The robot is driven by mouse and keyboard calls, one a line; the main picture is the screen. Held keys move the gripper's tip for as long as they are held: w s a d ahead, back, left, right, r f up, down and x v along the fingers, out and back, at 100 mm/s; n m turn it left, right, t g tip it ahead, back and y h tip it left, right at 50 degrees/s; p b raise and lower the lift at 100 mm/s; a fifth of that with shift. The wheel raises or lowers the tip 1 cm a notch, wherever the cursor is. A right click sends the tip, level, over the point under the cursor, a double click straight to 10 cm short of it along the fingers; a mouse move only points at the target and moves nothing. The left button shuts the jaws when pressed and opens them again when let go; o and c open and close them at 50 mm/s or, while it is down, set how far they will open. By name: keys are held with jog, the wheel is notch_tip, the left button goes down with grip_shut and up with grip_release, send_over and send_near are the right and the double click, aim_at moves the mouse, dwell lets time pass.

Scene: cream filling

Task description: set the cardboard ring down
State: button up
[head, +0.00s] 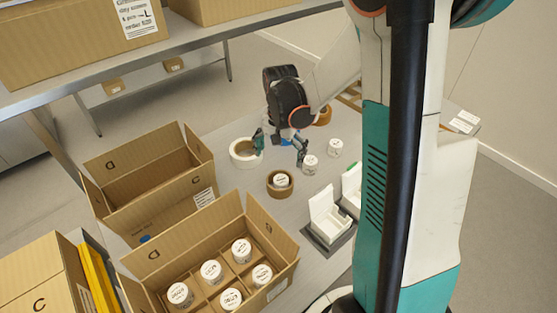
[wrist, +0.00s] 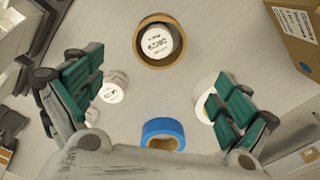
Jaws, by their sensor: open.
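The brown cardboard ring (head: 270,190) lies flat on the table around a white-lidded jar (head: 281,181). In the wrist view the ring (wrist: 144,54) is at the top centre, with the jar's lid (wrist: 158,40) inside it. My gripper (head: 280,146) is open and empty above the table, on the far side of the ring and apart from it. Its two green-padded fingers also show spread in the wrist view (wrist: 161,90).
A white roll (head: 236,153), a blue roll (wrist: 163,128) and two loose jars (head: 310,165) (head: 335,148) are around my gripper. An orange-brown roll (head: 324,117) lies behind. An open carton (head: 165,215) and a divided carton of jars (head: 285,272) stand left and in front; small white boxes (head: 328,218) are at right.

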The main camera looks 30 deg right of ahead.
jog(key=s+a+r+n+t, duration=0.3)
jog(key=s+a+r+n, duration=0.2)
jog(key=s+r, duration=0.3)
jog(key=s+a+r+n+t, duration=0.4)
jog(key=s+a+r, duration=0.1)
jog(key=s+r, duration=0.3)
jog(key=shift+s+a+r+n, duration=0.2)
jog(key=shift+a+r+n, duration=0.15)
jog(key=shift+r+n, duration=0.05)
